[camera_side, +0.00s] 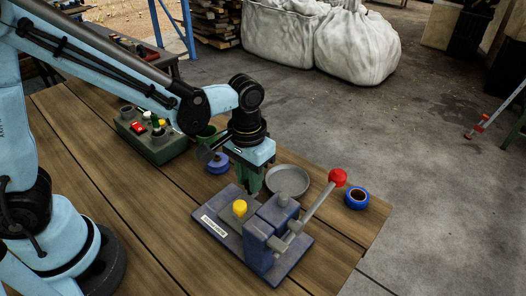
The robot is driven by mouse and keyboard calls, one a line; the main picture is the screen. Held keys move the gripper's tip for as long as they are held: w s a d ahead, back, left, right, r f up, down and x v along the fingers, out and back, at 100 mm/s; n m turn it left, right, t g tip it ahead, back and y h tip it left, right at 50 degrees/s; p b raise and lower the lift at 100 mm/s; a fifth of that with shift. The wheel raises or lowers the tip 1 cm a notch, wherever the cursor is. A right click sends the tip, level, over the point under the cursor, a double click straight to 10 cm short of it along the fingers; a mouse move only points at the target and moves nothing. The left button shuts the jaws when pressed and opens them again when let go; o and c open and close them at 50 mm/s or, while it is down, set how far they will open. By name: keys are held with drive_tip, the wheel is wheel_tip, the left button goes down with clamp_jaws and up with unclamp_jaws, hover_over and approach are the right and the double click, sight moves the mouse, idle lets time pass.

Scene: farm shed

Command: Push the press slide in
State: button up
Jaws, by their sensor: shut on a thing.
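The press (268,232) stands on a dark blue base plate near the front corner of the wooden table. It has a labelled plate, a yellow knob (239,208), a blue upright block and a grey lever ending in a red ball (337,177). My gripper (250,186) points down just behind the yellow knob, at the far edge of the press. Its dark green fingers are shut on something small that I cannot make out. The yellow knob stands in front of the fingertips. Whether the fingers touch the press slide is hidden.
A grey round dish (288,180) lies right behind the press. A blue ring (356,197) lies to its right, near the table edge. The table (150,230) is clear at front left.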

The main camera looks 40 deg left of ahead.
drive_tip(key=shift+d, duration=2.45)
drive_tip(key=o, duration=1.7)
drive_tip(key=shift+r, duration=0.15)
drive_tip(key=shift+r, duration=3.9)
drive_tip(key=shift+a, duration=0.1)
